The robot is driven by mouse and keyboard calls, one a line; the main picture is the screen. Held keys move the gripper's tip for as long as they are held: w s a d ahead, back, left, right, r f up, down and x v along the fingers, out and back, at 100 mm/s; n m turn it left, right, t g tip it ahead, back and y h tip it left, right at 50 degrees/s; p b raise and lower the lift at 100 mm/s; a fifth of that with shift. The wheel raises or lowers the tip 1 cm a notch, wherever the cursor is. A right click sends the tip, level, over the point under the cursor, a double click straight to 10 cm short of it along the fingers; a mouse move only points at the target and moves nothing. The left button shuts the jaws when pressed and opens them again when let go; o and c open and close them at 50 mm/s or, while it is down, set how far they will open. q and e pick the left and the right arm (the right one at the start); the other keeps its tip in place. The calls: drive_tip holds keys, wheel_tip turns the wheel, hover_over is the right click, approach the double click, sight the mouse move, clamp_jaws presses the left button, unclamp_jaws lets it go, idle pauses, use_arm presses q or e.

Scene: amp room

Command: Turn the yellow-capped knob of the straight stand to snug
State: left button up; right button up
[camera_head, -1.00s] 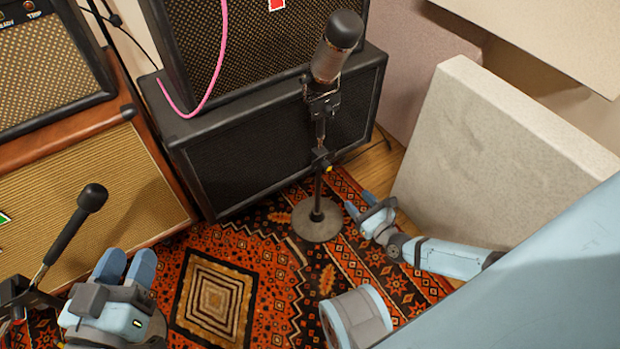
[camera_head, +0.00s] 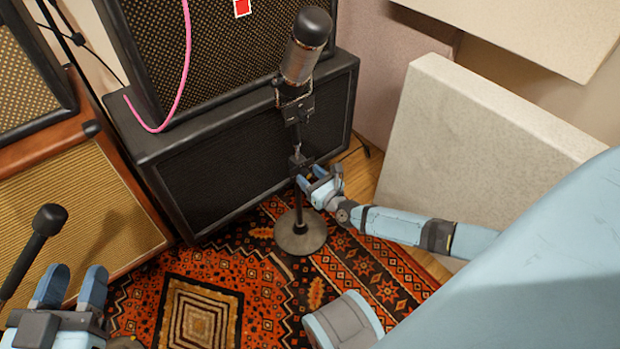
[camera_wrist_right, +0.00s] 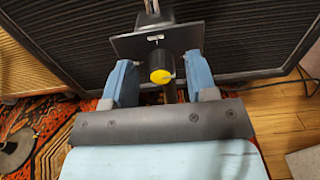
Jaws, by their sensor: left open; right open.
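The straight stand (camera_head: 298,203) rises from a round grey base (camera_head: 300,234) on the rug and carries a large microphone (camera_head: 304,48) at its top. In the right wrist view, its knob with a yellow cap (camera_wrist_right: 161,75) sits between the two fingers of my right gripper (camera_wrist_right: 161,84), with a gap on each side. In the head view my right gripper (camera_head: 313,183) is at the stand's clutch, open, and hides the knob. My left gripper (camera_head: 70,285) is open and empty at the lower left, away from the straight stand.
A black speaker cabinet (camera_head: 215,175) stands close behind the stand, with another amp on top and a pink cable (camera_head: 187,60). A brown amp (camera_head: 85,215) and a second microphone (camera_head: 48,220) are at the left. A pale panel (camera_head: 470,150) leans at the right.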

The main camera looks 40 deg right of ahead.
drive_tip(key=shift+w, duration=0.1)
drive_tip(key=c, duration=0.9)
